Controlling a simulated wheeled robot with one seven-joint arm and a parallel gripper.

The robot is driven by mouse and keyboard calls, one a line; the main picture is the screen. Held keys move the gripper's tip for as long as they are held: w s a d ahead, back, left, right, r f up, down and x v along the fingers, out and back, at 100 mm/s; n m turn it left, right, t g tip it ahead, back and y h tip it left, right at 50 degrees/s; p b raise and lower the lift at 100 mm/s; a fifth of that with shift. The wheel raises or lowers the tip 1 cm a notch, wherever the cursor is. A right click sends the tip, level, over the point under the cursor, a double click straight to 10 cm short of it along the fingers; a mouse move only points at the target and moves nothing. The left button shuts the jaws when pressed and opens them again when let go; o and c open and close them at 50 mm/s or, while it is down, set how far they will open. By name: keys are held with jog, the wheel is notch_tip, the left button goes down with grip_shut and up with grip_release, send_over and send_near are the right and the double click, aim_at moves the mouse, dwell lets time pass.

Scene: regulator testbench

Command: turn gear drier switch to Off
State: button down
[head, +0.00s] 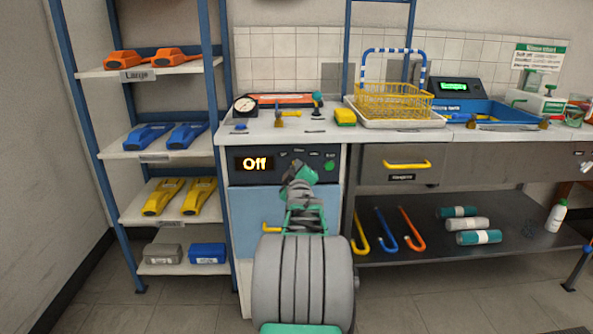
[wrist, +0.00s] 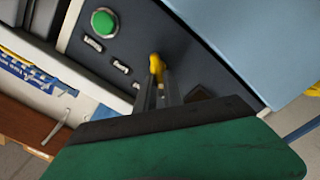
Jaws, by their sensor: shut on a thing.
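The gear drier (head: 285,200) is a cabinet with a dark control panel and a light blue door, under the left end of the counter. Its display (head: 253,164) reads "Off". The switch (wrist: 156,64) is a small yellow lever on the panel, seen in the wrist view. My gripper (wrist: 158,88) is shut on the switch, with its fingertips on either side of it. In the head view my gripper (head: 297,168) is in front of the panel and hides the switch. Small labels on the panel are too blurred to read.
A round green button (head: 329,165) sits at the panel's right; it also shows in the wrist view (wrist: 104,22). A yellow handle (head: 271,227) sticks out of the drier door. A blue shelf rack (head: 144,155) stands close on the left. A drawer (head: 400,163) is on the right.

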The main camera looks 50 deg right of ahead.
jog(key=c, duration=1.5)
grip_release()
jog(key=shift+o, duration=0.2)
jog(key=shift+s, duration=0.1)
jog(key=p+v, duration=0.2)
jog(key=v, duration=0.5)
jog(key=shift+s+a, duration=0.2)
jog(key=shift+a, duration=0.05)
